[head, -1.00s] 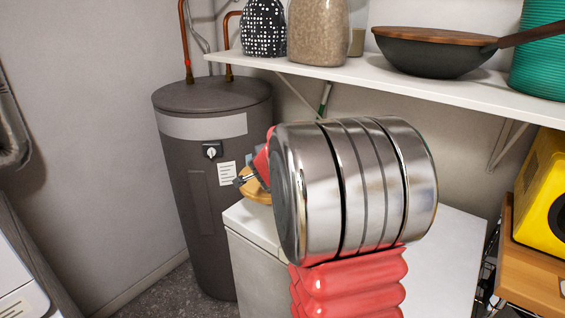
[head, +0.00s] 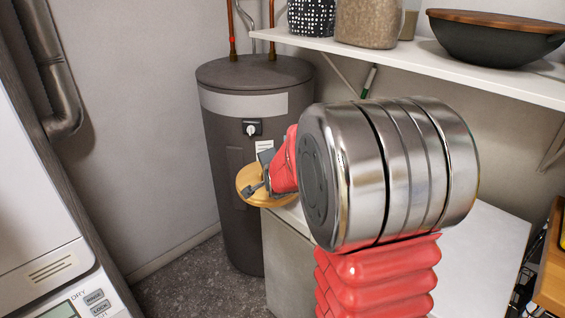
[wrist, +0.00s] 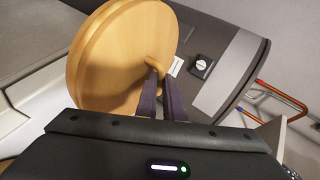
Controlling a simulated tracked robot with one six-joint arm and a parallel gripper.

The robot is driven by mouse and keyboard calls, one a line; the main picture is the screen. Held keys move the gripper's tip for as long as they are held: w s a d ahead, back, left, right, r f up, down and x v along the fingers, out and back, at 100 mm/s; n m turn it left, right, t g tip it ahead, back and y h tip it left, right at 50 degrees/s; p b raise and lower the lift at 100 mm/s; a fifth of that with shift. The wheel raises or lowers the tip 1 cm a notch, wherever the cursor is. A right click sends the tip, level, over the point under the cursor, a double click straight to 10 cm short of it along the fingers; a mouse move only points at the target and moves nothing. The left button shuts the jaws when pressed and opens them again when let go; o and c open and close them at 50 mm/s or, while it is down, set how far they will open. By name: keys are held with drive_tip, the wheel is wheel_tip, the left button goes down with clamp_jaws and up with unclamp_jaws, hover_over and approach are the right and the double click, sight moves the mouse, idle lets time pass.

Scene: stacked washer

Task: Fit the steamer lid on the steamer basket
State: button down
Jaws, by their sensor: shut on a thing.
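The steamer lid (head: 245,177) is a round, light wooden disc in front of the dark water heater, left of my arm. It also shows large in the wrist view (wrist: 112,62), tilted, with a small loop-like wooden handle. My gripper (head: 256,188) is shut on that handle; its dark fingers (wrist: 160,78) meet it in the wrist view. The lid is held up in the air, near the left edge of the white worktop. I cannot see the steamer basket in either view; my arm hides part of the worktop.
The dark cylindrical water heater (head: 236,130) stands close behind the lid. The white worktop (head: 492,240) is largely covered by my arm in view. A wall shelf (head: 400,60) with jars and a wok runs above. A white appliance (head: 40,215) stands at the left.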

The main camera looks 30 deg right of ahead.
drive_tip(key=a+f+n+y, duration=0.2)
drive_tip(key=a, duration=0.5)
drive_tip(key=a+f+n+y, duration=0.1)
drive_tip(key=a+f+y, duration=0.1)
drive_tip(key=a, duration=0.5)
drive_tip(key=shift+s+a+f+n+t, duration=0.15)
drive_tip(key=shift+s+f+n+t, duration=0.3)
drive_tip(key=shift+f, duration=0.15)
